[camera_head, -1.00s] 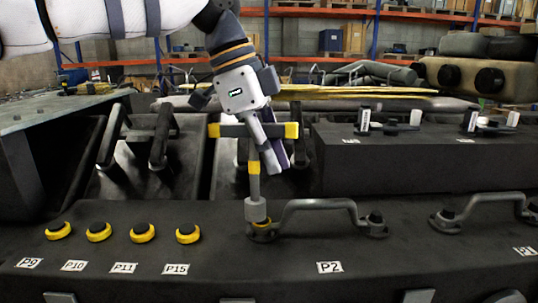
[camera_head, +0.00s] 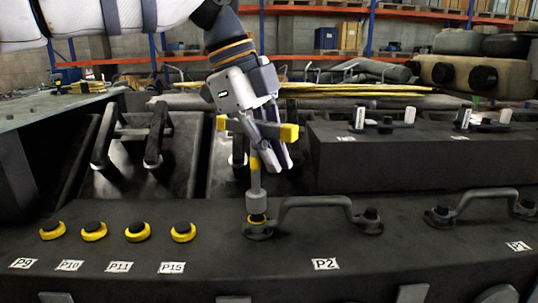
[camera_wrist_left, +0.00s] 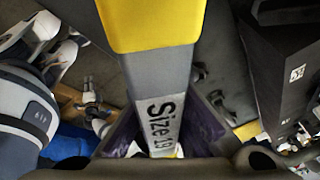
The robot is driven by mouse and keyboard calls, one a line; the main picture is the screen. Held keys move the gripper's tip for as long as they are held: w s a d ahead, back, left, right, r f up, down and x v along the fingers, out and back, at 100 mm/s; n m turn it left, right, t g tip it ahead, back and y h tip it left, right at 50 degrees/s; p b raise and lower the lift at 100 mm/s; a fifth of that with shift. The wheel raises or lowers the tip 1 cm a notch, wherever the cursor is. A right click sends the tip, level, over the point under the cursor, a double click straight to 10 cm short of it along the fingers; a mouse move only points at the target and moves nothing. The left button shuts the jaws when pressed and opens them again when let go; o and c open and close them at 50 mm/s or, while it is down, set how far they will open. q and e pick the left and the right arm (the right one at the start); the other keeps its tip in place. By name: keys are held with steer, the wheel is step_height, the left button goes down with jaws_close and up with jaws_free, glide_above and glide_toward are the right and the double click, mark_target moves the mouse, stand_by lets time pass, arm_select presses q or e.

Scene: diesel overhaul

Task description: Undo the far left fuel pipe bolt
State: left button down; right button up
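My left gripper (camera_head: 275,150) is shut on a T-handled socket wrench (camera_head: 256,185) with yellow-tipped bar ends. Its shaft is nearly upright. In the left wrist view the wrench's bar (camera_wrist_left: 155,75) reads "Size 19" between the fingers. The socket's lower end is at the left end of the fuel pipe (camera_head: 312,201) by the P2 label. A yellow band shows on the far left fuel pipe bolt (camera_head: 257,219) just under the socket. I cannot tell whether socket and bolt are still engaged. The pipe's right-end bolt (camera_head: 371,214) is uncovered. My right gripper is not in view.
Several yellow-ringed dark bolts (camera_head: 138,232) stand left of the pipe, above labels P9 to P15. Another pipe (camera_head: 480,200) lies right, near P1. A raised dark block (camera_head: 410,160) stands behind. The engine's front top is clear between labels.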

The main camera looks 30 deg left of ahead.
arm_select(q)
steer(key=shift+f, duration=0.1)
steer(key=n+y, duration=0.1)
steer(key=n, duration=0.2)
steer(key=w+a+f+n+t+y, duration=0.1)
steer(key=n, duration=0.3)
steer(key=n+t+y, duration=0.1)
steer(key=n, duration=0.3)
steer(key=shift+w+a+f, duration=0.2)
steer(key=shift+w+a, duration=0.1)
steer(key=shift+w, duration=0.05)
steer(key=n+y, duration=0.1)
steer(key=n, duration=0.2)
steer(key=a+n+y, duration=0.1)
steer(key=n, duration=0.2)
steer(key=a+n+y, duration=0.1)
steer(key=n, duration=0.2)
steer(key=shift+s+n+g, duration=0.1)
steer(key=shift+n+g, duration=0.2)
steer(key=shift+g, duration=0.1)
steer(key=shift+a+n+y, duration=0.15)
steer(key=shift+n+y, duration=0.15)
steer(key=shift+n, duration=0.5)
